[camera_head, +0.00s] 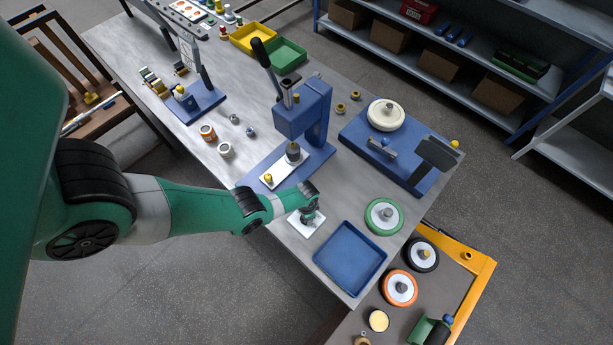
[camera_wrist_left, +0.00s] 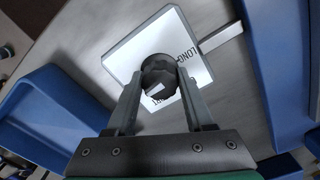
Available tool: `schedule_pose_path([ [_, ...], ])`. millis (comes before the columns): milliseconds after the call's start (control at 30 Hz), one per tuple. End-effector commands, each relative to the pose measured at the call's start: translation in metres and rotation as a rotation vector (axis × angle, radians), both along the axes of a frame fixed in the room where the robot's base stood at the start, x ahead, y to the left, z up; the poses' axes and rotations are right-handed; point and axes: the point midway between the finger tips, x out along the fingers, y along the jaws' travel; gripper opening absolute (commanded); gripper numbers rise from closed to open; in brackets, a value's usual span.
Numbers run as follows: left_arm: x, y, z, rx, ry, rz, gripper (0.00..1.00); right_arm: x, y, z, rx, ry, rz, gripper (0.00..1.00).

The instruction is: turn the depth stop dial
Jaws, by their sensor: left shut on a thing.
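The depth stop dial is a dark round knob (camera_wrist_left: 158,68) on a white square plate (camera_wrist_left: 120,55) in the left wrist view. Printed lettering shows on the plate, including a word reading "LONG" at its right; the lettering at the near edge is partly hidden. The white plate also shows in the head view (camera_head: 294,222), on the bench beside the blue press (camera_head: 312,125). My left gripper (camera_wrist_left: 158,85) is shut on the dial, one finger on each side. In the head view my left gripper (camera_head: 309,212) is over the plate and mostly hides the dial. My right gripper does not show.
A blue tray (camera_head: 350,258) lies close to the right of the plate. A green-rimmed wheel (camera_head: 384,216) lies beyond the tray. A blue fixture with a cream wheel (camera_head: 385,116) stands behind. An orange-edged cart (camera_head: 478,280) holds more wheels beside the bench.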

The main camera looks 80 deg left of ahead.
Motion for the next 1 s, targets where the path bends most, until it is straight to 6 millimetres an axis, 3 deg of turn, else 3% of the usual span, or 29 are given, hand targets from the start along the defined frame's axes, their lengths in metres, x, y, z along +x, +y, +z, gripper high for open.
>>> schedule_pose_path([
  [733,-0.0004,0.0000,-0.0005,0.001,0.001,-0.100,0.00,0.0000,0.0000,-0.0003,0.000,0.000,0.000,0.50],
  [767,-0.0004,0.0000,-0.0005,0.001,0.001,-0.100,0.56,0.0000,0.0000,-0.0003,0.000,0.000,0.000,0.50],
  [900,-0.0004,0.0000,-0.0004,0.000,0.001,-0.099,0.82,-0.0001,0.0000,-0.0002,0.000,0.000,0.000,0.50],
  [1000,-0.0003,0.0000,-0.0003,0.000,0.000,-0.099,0.83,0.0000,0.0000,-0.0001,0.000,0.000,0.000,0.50],
])
